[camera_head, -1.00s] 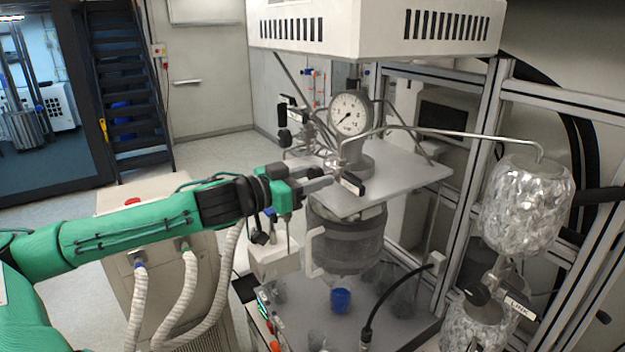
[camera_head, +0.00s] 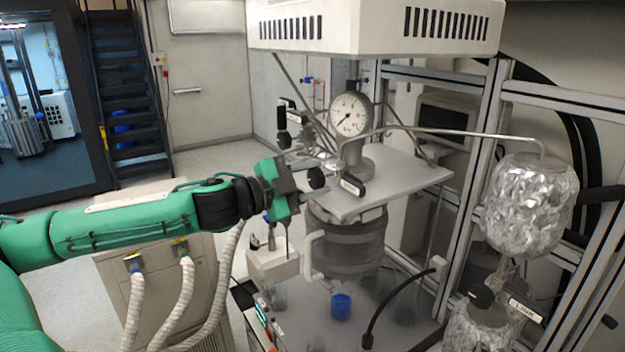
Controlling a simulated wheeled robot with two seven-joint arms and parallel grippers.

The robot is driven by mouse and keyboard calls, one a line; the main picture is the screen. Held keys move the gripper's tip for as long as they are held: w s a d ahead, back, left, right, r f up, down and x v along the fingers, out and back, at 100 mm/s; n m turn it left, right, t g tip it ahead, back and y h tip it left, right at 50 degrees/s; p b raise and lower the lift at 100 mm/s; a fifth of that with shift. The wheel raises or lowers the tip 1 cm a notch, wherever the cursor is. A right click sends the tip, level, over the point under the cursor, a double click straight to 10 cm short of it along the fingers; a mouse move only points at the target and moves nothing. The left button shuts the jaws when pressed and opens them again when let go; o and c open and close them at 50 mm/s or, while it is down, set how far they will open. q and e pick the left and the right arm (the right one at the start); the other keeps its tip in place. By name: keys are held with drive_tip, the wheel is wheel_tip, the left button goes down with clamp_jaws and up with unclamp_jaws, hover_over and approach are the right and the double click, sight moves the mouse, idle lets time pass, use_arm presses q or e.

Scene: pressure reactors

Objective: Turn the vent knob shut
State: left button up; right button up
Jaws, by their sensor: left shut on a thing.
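My left gripper (camera_head: 308,186) reaches in from the left to the near left edge of the reactor's grey top plate (camera_head: 395,180). It is shut on a small round black knob (camera_head: 316,178) at that edge. The fingertips are small and partly hidden, so the exact grip is hard to make out. A black handle with a white label (camera_head: 352,185) sits just right of the knob, below the pressure gauge (camera_head: 349,114). The label is too small to read. My right gripper is not in view.
More black knobs (camera_head: 283,140) and thin pipes stand behind my gripper. A bent metal tube crosses above the plate to a foil-wrapped vessel (camera_head: 528,205) at right. A blue cup (camera_head: 340,305) stands below the reactor vessel (camera_head: 345,240). A metal frame borders the right.

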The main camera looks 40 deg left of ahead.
use_arm(q)
drive_tip(key=m, duration=0.5)
drive_tip(key=shift+p, duration=0.35)
idle(0.4)
drive_tip(key=o, duration=1)
drive_tip(key=shift+c, duration=0.2)
